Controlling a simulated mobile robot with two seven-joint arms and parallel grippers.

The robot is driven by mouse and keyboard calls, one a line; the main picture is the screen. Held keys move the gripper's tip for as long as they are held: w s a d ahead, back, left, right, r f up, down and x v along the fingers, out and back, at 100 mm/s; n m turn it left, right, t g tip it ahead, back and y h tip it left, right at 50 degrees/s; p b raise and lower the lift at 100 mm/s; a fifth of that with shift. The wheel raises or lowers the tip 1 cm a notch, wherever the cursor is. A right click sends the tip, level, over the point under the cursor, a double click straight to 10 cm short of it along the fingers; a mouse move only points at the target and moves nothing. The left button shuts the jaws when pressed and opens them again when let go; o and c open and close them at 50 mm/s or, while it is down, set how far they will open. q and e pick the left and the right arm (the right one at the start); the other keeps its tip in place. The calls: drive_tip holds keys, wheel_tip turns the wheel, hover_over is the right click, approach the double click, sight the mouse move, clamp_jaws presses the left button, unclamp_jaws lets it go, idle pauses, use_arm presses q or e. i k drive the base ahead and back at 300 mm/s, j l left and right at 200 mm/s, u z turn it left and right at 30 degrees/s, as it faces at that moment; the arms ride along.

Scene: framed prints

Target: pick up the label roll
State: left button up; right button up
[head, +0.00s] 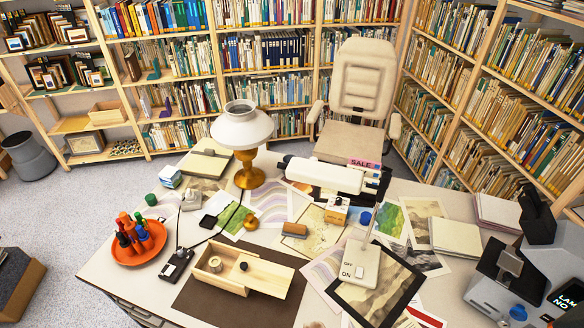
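I cannot pick out the label roll with certainty. A small round pale item (215,264) sits in the left end of an open wooden box (228,274) on a dark brown mat (192,296); it is too small to name. A pink piece marked SALE (363,163) shows at the far side of the desk, partly hidden behind the white lamp head. Other small round items are a blue one (365,218) near the middle and a green one (151,199) at the left. Neither of my grippers is in view.
A white lamp head (322,174) on an ON/OFF base (357,266) spans the desk middle. A brass lamp (247,170), an orange tray (139,250) of bottles and a grey machine (505,285) stand around. Prints cover much of the desk. A chair (355,100) stands behind.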

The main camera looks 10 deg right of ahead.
sight(215, 264)
drive_tip(key=u, duration=0.4)
drive_tip(key=k+l+u, duration=0.1)
drive_tip(key=k+l, duration=0.1)
drive_tip(key=k, duration=0.7)
